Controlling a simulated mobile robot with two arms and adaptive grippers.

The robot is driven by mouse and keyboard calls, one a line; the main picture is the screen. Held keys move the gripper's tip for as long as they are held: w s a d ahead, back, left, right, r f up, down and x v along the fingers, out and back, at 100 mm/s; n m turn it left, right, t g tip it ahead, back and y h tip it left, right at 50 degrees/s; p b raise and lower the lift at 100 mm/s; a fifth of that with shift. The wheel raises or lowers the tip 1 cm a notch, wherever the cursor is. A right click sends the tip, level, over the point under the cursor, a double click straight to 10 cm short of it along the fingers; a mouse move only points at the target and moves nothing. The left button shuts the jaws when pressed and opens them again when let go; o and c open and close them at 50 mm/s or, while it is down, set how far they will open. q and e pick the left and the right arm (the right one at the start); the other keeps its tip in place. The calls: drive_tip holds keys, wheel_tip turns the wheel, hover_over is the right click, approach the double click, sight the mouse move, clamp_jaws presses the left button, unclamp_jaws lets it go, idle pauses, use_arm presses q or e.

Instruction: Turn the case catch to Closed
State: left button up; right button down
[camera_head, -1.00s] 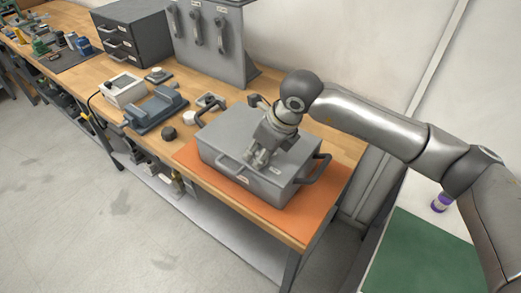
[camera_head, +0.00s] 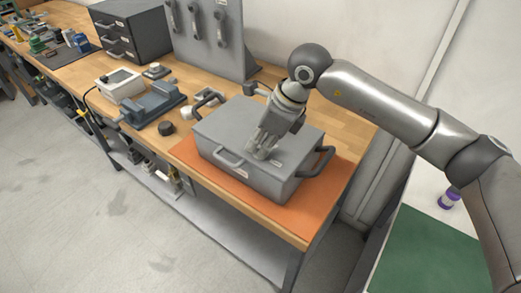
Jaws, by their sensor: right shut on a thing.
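A grey case (camera_head: 232,118) with a lid sits on an orange mat (camera_head: 227,186) at the front of the wooden workbench. It has a front handle (camera_head: 228,160) and dark side handles. My right gripper (camera_head: 262,152) points down at the lid top near its front right part. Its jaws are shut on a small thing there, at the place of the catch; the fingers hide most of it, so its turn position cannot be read. A small pale label (camera_head: 275,163) lies beside the fingertips. My left gripper is not in view.
A grey upright panel with several handles (camera_head: 222,40) stands behind the case. A dark drawer unit (camera_head: 130,35), a blue-grey cradle (camera_head: 152,106) and a white box (camera_head: 121,84) stand to the left. A green surface (camera_head: 430,255) with a purple-capped item (camera_head: 448,199) lies at right.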

drive_tip(key=n+g+b, duration=0.1)
drive_tip(key=n+b, duration=0.1)
drive_tip(key=n, duration=0.1)
drive_tip(key=shift+f+n+b, duration=0.15)
drive_tip(key=shift+n+b, duration=0.25)
drive_tip(key=n+g+b, duration=0.1)
drive_tip(key=n, duration=0.2)
drive_tip(key=shift+n+g, duration=0.3)
drive_tip(key=shift+g, duration=0.1)
drive_tip(key=n+g+b, duration=0.1)
drive_tip(key=n, duration=0.2)
drive_tip(key=shift+n+h, duration=0.3)
drive_tip(key=shift+r+n+g+h, duration=0.2)
drive_tip(key=shift+n+g+h, duration=0.25)
drive_tip(key=shift+n, duration=1.15)
drive_tip(key=c, duration=1.5)
unclamp_jaws()
